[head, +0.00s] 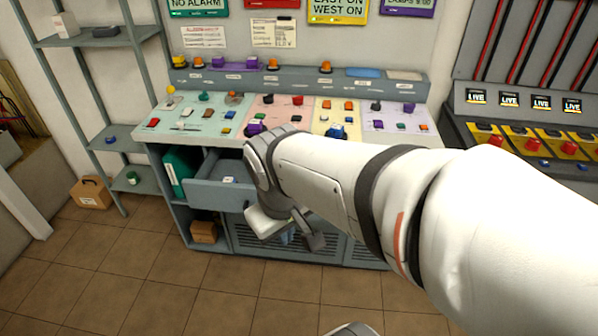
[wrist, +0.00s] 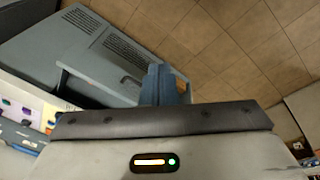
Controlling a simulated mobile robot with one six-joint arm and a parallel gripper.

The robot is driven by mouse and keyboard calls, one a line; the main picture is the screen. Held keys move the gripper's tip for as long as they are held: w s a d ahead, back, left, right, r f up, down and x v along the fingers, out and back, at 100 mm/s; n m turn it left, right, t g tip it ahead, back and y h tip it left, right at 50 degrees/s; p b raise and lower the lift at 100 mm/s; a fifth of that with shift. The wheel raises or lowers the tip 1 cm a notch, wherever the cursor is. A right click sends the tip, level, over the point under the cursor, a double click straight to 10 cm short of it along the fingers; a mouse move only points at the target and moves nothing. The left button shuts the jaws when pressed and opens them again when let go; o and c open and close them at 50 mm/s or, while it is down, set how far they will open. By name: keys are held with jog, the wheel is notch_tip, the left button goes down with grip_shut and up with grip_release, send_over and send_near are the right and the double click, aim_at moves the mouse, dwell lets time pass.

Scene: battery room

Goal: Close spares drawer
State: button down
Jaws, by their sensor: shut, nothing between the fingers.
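The spares drawer (head: 215,192) is a grey-blue drawer in the left part of the console's base. It stands pulled out, with a small pale item inside. My gripper (head: 287,238) is low in front of the console, just right of the drawer, and my arm hides the drawer's right end. In the wrist view my gripper (wrist: 165,84) shows as blue-grey fingers shut together with nothing between them. A grey-blue panel beside them there looks like part of the drawer (wrist: 95,91). I cannot tell whether the fingers touch it.
The console top (head: 190,118) carries many coloured switches. A teal binder (head: 178,171) stands left of the drawer, and a brown box (head: 204,232) sits below. A shelf rack (head: 92,110) and cardboard box (head: 90,193) are at left. The tiled floor (head: 150,275) in front is clear.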

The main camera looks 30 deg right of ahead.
jog(key=d+f+n+g+h+b, duration=0.6)
jog(key=d+f+n+h+b, duration=0.4)
jog(key=f+n, duration=0.5)
jog(key=w+d+f+n+t+h+b, duration=0.35)
jog(key=w+f+n, duration=0.35)
jog(key=n, duration=0.4)
jog(key=w+d+f+n+t+h+b, duration=0.2)
jog(key=w+f+n+t+h+b, duration=0.25)
jog(key=f+n, duration=0.5)
jog(key=w+d+y+b, duration=0.1)
jog(key=w+d, duration=0.5)
jog(key=d, duration=0.5)
jog(key=shift+w+d+r+n+g, duration=0.15)
jog(key=shift+d+r+n+g, duration=0.2)
jog(key=shift+n, duration=0.1)
